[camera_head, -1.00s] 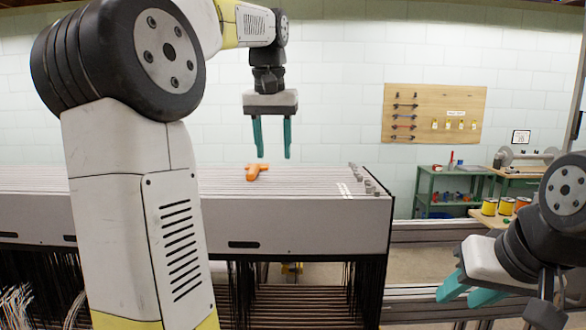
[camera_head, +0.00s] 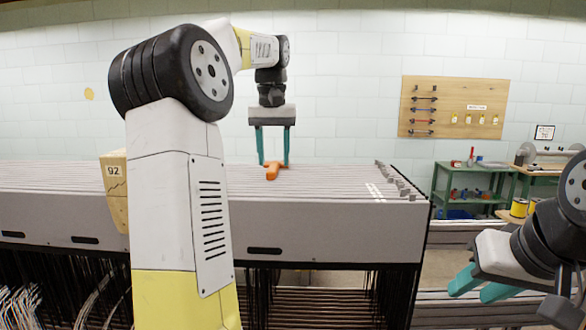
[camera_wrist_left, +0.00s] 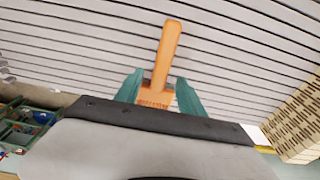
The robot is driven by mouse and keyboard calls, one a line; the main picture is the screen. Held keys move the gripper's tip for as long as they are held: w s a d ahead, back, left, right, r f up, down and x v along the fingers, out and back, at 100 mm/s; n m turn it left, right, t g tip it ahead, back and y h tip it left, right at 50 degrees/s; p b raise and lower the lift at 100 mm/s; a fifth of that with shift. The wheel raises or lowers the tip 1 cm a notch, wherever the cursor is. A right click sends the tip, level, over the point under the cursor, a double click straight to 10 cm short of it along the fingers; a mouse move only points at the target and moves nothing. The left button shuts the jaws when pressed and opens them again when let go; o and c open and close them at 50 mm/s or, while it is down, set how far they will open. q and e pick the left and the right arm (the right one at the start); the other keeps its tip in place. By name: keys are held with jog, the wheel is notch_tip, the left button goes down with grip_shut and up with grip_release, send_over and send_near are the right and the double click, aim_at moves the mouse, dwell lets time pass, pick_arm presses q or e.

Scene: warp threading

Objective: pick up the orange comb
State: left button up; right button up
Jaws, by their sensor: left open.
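The orange comb (camera_head: 272,172) lies on the ribbed top of the loom frame (camera_head: 330,222). My left gripper (camera_head: 273,160) is open and points down just at the comb, with its teal fingers apart. In the left wrist view the comb (camera_wrist_left: 168,55) has its handle reaching away past the fingertips. Its toothed head is between the two fingers of the left gripper (camera_wrist_left: 158,88), with no clear sign of contact. My right gripper (camera_head: 478,284) is at the lower right, far from the comb, with its fingers apart and nothing between them.
Grey blocks (camera_head: 400,182) line the right end of the frame top. A wooden block marked 92 (camera_head: 115,185) stands at the left, partly behind my left arm. A green bench (camera_head: 470,185) and a tool board (camera_head: 453,108) are at the back right. The ribbed top around the comb is clear.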

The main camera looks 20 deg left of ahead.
pick_arm(q)
jog(key=shift+f, duration=0.5)
grip_shut()
jog(key=shift+r, duration=0.1)
